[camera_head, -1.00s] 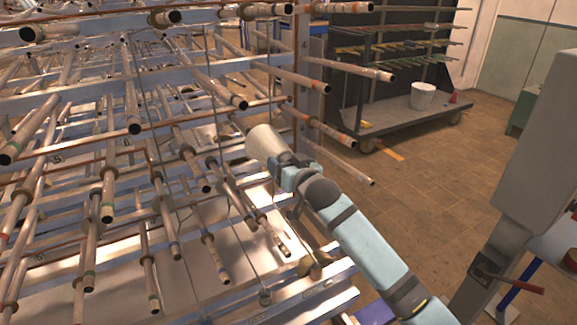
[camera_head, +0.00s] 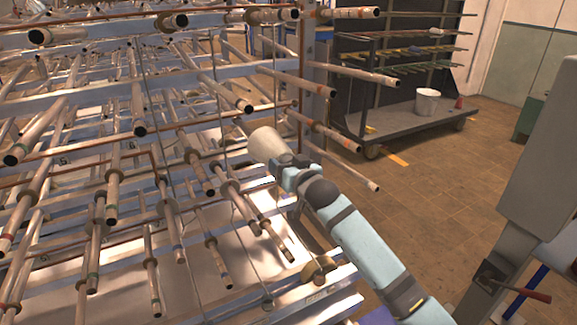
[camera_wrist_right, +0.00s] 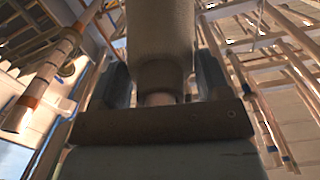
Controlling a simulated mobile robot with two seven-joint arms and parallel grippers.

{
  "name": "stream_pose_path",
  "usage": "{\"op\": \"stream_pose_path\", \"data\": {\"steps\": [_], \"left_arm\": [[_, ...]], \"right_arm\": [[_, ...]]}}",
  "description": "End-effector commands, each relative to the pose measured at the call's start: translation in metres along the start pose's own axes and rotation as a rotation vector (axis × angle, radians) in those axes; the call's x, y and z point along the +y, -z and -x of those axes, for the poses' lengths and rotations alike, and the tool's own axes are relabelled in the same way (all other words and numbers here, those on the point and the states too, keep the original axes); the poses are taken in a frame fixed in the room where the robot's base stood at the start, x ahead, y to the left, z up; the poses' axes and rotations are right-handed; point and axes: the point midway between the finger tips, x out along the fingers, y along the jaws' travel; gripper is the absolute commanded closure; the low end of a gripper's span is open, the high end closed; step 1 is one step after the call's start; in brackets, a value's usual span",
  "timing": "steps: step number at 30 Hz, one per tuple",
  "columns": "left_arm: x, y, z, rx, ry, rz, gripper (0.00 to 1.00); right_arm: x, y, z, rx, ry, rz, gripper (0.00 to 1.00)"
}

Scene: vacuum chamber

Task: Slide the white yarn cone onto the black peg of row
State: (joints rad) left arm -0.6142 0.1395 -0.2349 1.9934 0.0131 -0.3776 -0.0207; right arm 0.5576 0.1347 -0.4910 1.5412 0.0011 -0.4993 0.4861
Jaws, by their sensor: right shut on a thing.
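The white yarn cone (camera_head: 268,145) is at the end of my right arm in the head view, among the pegs at the rack's right side. My right gripper (camera_head: 288,166) is shut on it. In the right wrist view the cone (camera_wrist_right: 160,40) fills the top middle, its narrow end between the two fingers of the gripper (camera_wrist_right: 158,88). The rack carries many pegs with dark ends, such as one peg (camera_head: 232,94) above left of the cone. I cannot tell which one is the black peg of the row. Whether the cone touches a peg is hidden. My left gripper is not in view.
Pegs crowd close around the cone, including one (camera_head: 340,170) to its right and one (camera_head: 275,235) below it. A dark cart (camera_head: 400,122) with a white bucket (camera_head: 427,101) stands behind. The tiled floor (camera_head: 440,190) to the right is open.

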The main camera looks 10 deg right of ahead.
Motion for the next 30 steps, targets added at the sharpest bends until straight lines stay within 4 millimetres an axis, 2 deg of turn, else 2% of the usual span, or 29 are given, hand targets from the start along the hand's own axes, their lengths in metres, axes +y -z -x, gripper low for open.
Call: {"op": "stream_pose_path", "data": {"steps": [4, 5, 8, 9, 20, 23, 30], "left_arm": [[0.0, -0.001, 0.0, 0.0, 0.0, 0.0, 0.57], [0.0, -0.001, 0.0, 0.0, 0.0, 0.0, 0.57], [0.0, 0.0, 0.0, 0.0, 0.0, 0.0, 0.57], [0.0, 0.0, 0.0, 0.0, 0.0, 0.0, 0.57], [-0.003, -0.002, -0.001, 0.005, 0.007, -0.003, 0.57], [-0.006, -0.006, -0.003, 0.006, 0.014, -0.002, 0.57], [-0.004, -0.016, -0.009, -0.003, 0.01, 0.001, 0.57]], "right_arm": [[0.0, 0.002, -0.006, 0.005, 0.001, 0.0, 0.86], [0.0, 0.002, -0.006, 0.004, 0.001, 0.0, 0.26], [0.0, 0.002, -0.005, 0.004, 0.001, 0.0, 0.03], [0.0, 0.002, -0.005, 0.003, 0.001, 0.0, 0.01], [0.0, -0.002, -0.002, -0.001, 0.0, 0.0, 0.01], [0.0, -0.003, 0.013, 0.0, 0.0, -0.001, 0.01], [0.001, -0.003, 0.069, 0.001, 0.0, 0.0, 0.01]]}}
